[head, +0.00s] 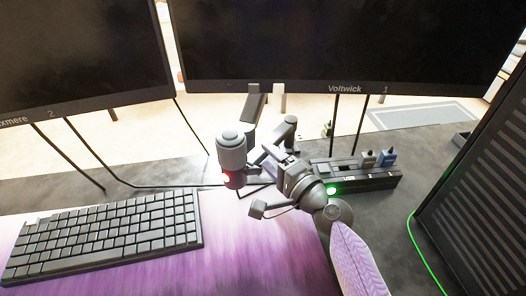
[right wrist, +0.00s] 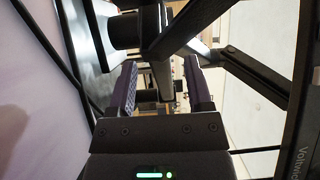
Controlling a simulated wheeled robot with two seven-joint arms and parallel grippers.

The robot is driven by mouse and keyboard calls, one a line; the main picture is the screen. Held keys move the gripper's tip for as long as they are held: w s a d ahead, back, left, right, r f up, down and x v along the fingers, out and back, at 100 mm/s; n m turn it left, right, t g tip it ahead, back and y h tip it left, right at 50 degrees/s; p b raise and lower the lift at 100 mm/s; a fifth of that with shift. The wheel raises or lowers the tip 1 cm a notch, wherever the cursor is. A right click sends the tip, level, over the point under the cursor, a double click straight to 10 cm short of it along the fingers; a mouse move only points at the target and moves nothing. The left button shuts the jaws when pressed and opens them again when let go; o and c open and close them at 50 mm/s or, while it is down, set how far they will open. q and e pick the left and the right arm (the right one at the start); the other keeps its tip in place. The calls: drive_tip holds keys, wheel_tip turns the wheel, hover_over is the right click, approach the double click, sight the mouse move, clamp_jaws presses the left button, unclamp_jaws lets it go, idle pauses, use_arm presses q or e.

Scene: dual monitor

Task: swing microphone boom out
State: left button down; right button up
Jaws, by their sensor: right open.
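The grey microphone (head: 232,153) hangs upright in front of the monitors, with a red light low on its side. Grey boom parts (head: 254,112) show just behind it, below the right monitor. My right gripper (head: 272,156) is just right of the microphone, at the boom. In the right wrist view, its two dark purple pads (right wrist: 163,88) stand apart, and a dark boom bar (right wrist: 161,72) shows between them. I cannot tell whether either pad touches the bar. A dark round body, likely the microphone (right wrist: 122,30), is at the upper left there. My left gripper is not in view.
Two monitors (head: 345,40) stand behind, with cables hanging below. A keyboard (head: 105,232) lies on the purple mat (head: 230,255) at left. A USB hub (head: 375,179) with plugs sits right of my gripper. A black computer case (head: 480,170) stands at far right with a green cable.

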drive_tip(key=shift+x, duration=1.3)
clamp_jaws()
idle(0.5)
